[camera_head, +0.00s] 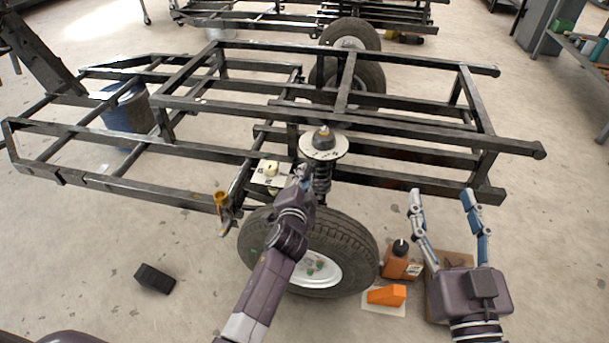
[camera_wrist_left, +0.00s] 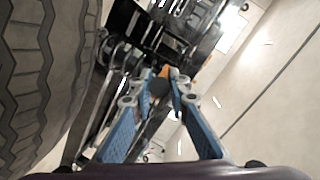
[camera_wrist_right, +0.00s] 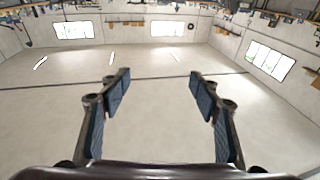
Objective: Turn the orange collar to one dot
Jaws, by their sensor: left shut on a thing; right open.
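The spring unit (camera_head: 322,180) stands upright at the frame's side, above the wheel, with a white dotted disc (camera_head: 323,147) around its top. My left gripper (camera_head: 303,178) is beside the spring, below the disc. In the left wrist view, its fingers (camera_wrist_left: 160,92) are closed around a dark round piece. A bit of orange, seemingly the orange collar (camera_wrist_left: 164,71), shows just beyond it. Most of the collar is hidden, and its dot setting cannot be read. My right gripper (camera_head: 443,198) is open and empty, raised to the right of the wheel.
The black tube frame (camera_head: 400,145) spans the middle, with a tyre (camera_head: 350,238) in front. An orange bottle (camera_head: 398,262), an orange block (camera_head: 387,295) and a cardboard box (camera_head: 455,259) are near my right gripper. A black block (camera_head: 155,278) lies at left.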

